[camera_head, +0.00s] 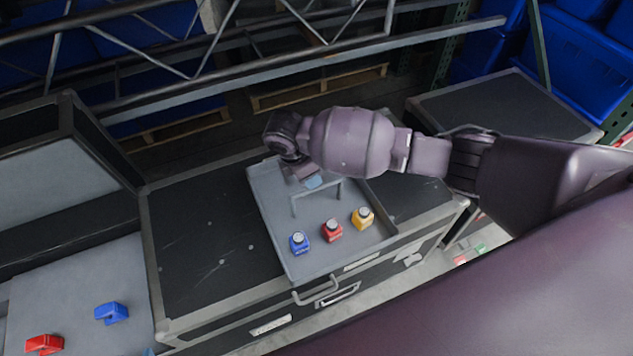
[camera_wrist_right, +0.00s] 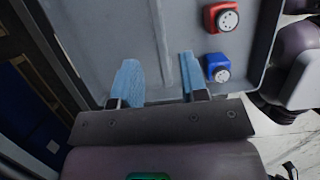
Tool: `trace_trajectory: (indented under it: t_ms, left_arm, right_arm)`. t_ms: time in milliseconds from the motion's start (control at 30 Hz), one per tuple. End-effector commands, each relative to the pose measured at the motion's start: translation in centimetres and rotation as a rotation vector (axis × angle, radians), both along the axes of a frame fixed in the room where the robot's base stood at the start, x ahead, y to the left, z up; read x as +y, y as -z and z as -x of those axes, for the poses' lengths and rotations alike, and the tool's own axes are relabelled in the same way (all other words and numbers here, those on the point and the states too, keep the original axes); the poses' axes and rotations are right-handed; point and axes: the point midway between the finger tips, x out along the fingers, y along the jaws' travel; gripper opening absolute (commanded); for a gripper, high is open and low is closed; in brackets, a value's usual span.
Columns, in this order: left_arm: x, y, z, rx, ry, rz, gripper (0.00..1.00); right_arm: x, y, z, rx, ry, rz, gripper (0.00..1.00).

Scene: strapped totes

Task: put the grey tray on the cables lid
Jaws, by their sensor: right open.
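The grey tray (camera_head: 275,215) lies on the right part of the middle black case's lid (camera_head: 205,245). It carries a blue (camera_head: 299,243), a red (camera_head: 332,230) and a yellow (camera_head: 362,217) bottle-like piece. My right gripper (camera_head: 313,181) is over the far part of the tray by the bar handle. In the right wrist view its blue fingers (camera_wrist_right: 160,85) are apart, with a pale bar between them. Which lid is the cables one I cannot read. My left gripper is not in view.
At left, an open case holds a grey surface (camera_head: 60,275) with a blue (camera_head: 111,313) and a red piece (camera_head: 44,344). Another black case (camera_head: 505,108) stands at the back right. Metal rack beams (camera_head: 250,75) and blue bins (camera_head: 575,60) are behind. The middle lid's left part is bare.

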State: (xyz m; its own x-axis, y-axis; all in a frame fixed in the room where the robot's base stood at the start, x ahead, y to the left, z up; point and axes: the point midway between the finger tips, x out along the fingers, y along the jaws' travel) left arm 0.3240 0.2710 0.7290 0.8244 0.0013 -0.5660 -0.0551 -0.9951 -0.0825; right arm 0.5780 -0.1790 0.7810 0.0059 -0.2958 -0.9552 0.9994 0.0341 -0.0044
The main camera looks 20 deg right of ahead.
Motion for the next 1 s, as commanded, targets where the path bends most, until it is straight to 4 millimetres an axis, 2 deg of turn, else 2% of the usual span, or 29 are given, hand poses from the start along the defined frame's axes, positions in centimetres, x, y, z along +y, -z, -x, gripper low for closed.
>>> trace_trajectory:
  t_ms: [33,200,533,667,800,1000]
  left_arm:
    - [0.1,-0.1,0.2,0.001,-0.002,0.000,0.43]
    - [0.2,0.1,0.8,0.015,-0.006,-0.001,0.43]
    - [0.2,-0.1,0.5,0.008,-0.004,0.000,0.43]
    - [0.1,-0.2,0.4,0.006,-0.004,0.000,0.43]
    - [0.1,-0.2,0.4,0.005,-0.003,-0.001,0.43]
    - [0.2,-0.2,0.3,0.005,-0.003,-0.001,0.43]
  right_arm:
    - [0.3,-1.1,-0.1,-0.004,-0.001,-0.001,0.40]
    - [0.8,-2.5,0.0,0.000,-0.001,-0.001,0.40]
    - [1.1,-2.7,0.2,0.001,0.002,-0.009,0.40]
    - [2.0,-0.9,1.5,-0.022,0.032,-0.078,0.40]
    - [4.0,2.2,4.1,-0.082,0.119,-0.233,0.40]
    - [6.1,5.3,7.6,-0.190,0.302,-0.467,0.40]
